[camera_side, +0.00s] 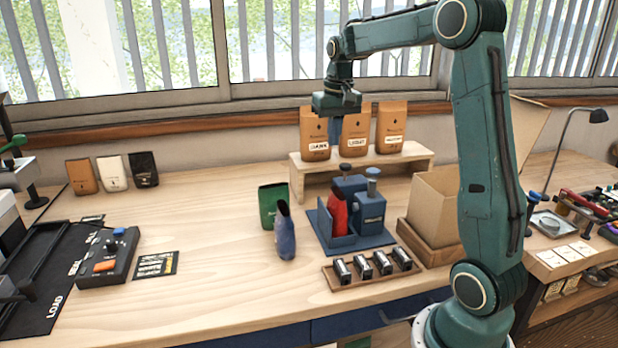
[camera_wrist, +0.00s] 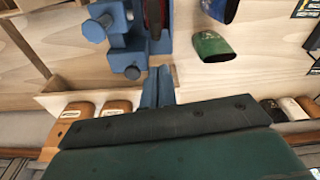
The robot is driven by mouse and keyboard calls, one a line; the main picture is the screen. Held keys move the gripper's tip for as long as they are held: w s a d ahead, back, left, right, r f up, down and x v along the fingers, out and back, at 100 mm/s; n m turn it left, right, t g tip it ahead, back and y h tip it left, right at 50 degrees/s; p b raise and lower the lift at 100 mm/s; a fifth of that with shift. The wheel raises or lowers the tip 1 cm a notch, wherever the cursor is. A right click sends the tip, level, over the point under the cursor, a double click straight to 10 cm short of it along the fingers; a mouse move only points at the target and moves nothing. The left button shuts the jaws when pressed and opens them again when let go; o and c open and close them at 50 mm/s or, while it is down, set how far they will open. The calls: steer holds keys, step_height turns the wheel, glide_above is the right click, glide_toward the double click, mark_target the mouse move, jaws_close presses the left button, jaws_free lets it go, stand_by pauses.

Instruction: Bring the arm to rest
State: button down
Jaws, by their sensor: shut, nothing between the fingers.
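My green arm rises from its base at the right front of the bench and bends over to the left. My gripper (camera_side: 336,130) points down in front of the bags on the small wooden shelf, above the blue fixture. Its blue fingers are together and empty, and they also show in the wrist view (camera_wrist: 158,88). The blue fixture (camera_side: 371,212) holds a red bag (camera_side: 337,212) upright. The fixture also shows in the wrist view (camera_wrist: 128,42), beyond my fingers.
Several orange bags (camera_side: 390,128) stand on the shelf (camera_side: 425,157) close to my gripper. A green bag (camera_side: 268,205) and a blue bag (camera_side: 285,235) stand left of the fixture. An open cardboard box (camera_side: 434,205) is between fixture and arm.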

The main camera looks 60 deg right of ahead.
steer(key=s+a+r+n+t, duration=0.15)
steer(key=s+a, duration=0.25)
steer(key=a, duration=0.4)
steer(key=s+a+r+n+t, duration=0.1)
steer(key=s+a+r+n, duration=0.2)
steer(key=a, duration=0.5)
steer(key=s+a+f+n+t, duration=0.1)
steer(key=s+a+f, duration=0.1)
steer(key=s+a, duration=0.2)
steer(key=s+a+f+n+t, duration=0.1)
steer(key=s+a, duration=0.3)
steer(key=s, duration=0.5)
steer(key=shift+a+f+n+y, duration=0.25)
steer(key=shift+f+n+y, duration=0.1)
steer(key=shift+f, duration=0.55)
